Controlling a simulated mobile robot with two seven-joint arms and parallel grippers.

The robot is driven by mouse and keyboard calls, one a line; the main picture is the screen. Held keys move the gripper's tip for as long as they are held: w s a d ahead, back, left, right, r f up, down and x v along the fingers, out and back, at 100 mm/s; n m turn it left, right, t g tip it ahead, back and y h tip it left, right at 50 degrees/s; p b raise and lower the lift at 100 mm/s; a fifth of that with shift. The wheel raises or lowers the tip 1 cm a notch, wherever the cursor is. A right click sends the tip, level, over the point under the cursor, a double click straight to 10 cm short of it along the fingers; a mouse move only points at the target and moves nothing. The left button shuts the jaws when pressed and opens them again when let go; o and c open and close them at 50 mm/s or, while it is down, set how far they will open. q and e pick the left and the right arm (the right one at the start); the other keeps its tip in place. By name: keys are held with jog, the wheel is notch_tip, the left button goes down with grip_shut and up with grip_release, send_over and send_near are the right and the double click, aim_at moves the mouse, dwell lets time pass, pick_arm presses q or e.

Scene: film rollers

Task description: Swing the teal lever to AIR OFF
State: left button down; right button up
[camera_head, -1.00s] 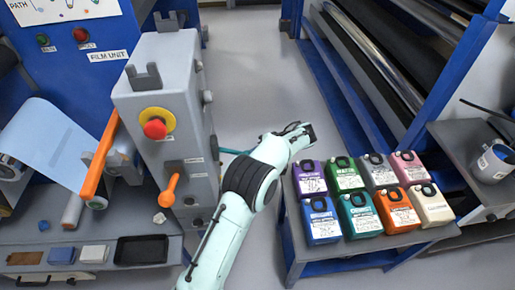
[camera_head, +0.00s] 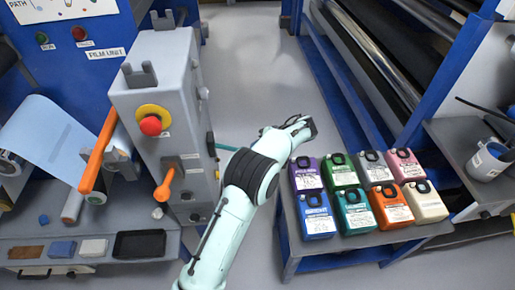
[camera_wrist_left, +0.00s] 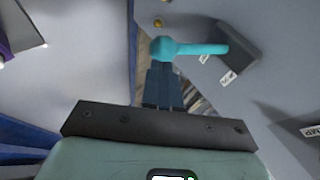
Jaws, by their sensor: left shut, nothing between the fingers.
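The teal lever (camera_wrist_left: 200,49) shows in the left wrist view, with a round knob at its left end and its right end at a dark grey block (camera_wrist_left: 238,48) on the cabinet wall. Small labels sit beside the block; I cannot read them. My left gripper (camera_wrist_left: 161,70) is shut and empty, its fingertips just below the knob in the picture; I cannot tell whether they touch. In the head view, a short teal piece of the lever (camera_head: 227,147) sticks out from the grey cabinet's right side. My right gripper is not in view.
The grey cabinet (camera_head: 158,85) has a red button (camera_head: 150,126) and an orange lever (camera_head: 166,186). A bench (camera_head: 290,240) at right holds several coloured bottles close to my arm. A blue frame with rollers (camera_head: 400,60) stands behind it. Clear floor (camera_head: 245,70) lies between.

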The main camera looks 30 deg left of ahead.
pick_arm(q)
jog(key=v, duration=1.1)
jog(key=shift+w+d+p, duration=0.3)
jog(key=shift+p, duration=0.15)
jog(key=shift+f, duration=0.1)
jog(key=s+d+f+m+h, duration=0.1)
jog(key=s+f+m+h, duration=0.1)
jog(key=f, duration=0.7)
jog(key=s+d+f+m+h, duration=0.1)
jog(key=s+f+m+h, duration=0.1)
jog(key=f, duration=0.7)
jog(key=s+d+f+h, duration=0.3)
jog(key=s+f, duration=0.3)
jog(key=f, duration=0.1)
jog(key=s+d+f+h, duration=0.2)
jog(key=s+d+f, duration=0.1)
jog(key=s+f, duration=0.35)
jog(key=s+d+f+h, duration=0.2)
jog(key=s+d, duration=0.2)
jog(key=s, duration=0.4)
jog(key=s+d+f+n+t+h, duration=0.1)
jog(key=s+d+f, duration=0.1)
jog(key=s, duration=0.7)
jog(key=shift+s+d+h, duration=0.25)
jog(key=shift+d+h, duration=0.15)
jog(key=shift+d, duration=0.5)
